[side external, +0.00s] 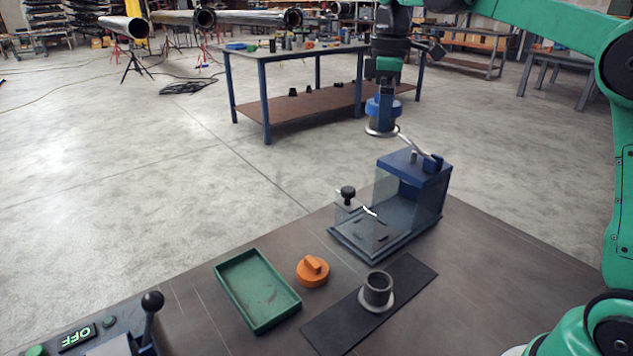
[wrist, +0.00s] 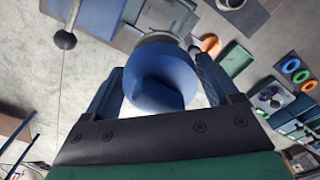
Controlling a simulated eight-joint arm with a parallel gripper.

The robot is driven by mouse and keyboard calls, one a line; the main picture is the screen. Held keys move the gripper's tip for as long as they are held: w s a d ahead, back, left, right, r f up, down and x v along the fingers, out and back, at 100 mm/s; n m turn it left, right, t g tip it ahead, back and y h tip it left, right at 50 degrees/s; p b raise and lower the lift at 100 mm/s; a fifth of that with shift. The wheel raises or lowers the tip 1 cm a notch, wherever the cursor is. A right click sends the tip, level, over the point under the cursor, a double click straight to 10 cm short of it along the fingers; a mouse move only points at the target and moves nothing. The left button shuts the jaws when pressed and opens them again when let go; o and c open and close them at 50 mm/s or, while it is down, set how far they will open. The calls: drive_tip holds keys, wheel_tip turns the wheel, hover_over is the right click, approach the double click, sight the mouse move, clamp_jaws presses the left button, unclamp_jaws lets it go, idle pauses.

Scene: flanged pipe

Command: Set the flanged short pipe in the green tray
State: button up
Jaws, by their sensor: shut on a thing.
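My gripper (side external: 383,108) is shut on a blue round piece with a pale metal flange at its lower end. In the wrist view the blue piece (wrist: 160,82) sits between both fingers and looks hollow. It hangs in the air, above and behind the clear-walled box. A dark grey short pipe with a flange (side external: 378,289) stands upright on the black mat (side external: 420,275), apart from my gripper. The green tray (side external: 249,318) lies left of the mat and is empty. The tray also shows at the right in the wrist view (wrist: 236,57).
The clear-walled box (side external: 365,235) has a blue top with a lever and a black knob (side external: 348,192). An orange knobbed part (side external: 312,271) lies between tray and mat. A control panel with a ball-topped lever (side external: 152,303) is at the front left.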

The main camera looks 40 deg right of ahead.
drive_tip(key=shift+r, duration=2.55)
drive_tip(key=a+f+n, duration=0.2)
drive_tip(key=a+f, duration=0.2)
drive_tip(key=a, duration=0.4)
drive_tip(key=w+a+f+n, duration=0.1)
drive_tip(key=a+f+n, duration=0.1)
drive_tip(key=a+f, duration=0.3)
drive_tip(key=w+a+f+n, duration=0.1)
drive_tip(key=a+f, duration=0.4)
drive_tip(key=a, duration=0.6)
drive_tip(key=shift+a+n, duration=0.3)
drive_tip(key=shift+n, duration=0.6)
drive_tip(key=shift+f, duration=1.15)
drive_tip(key=shift+f, duration=4.4)
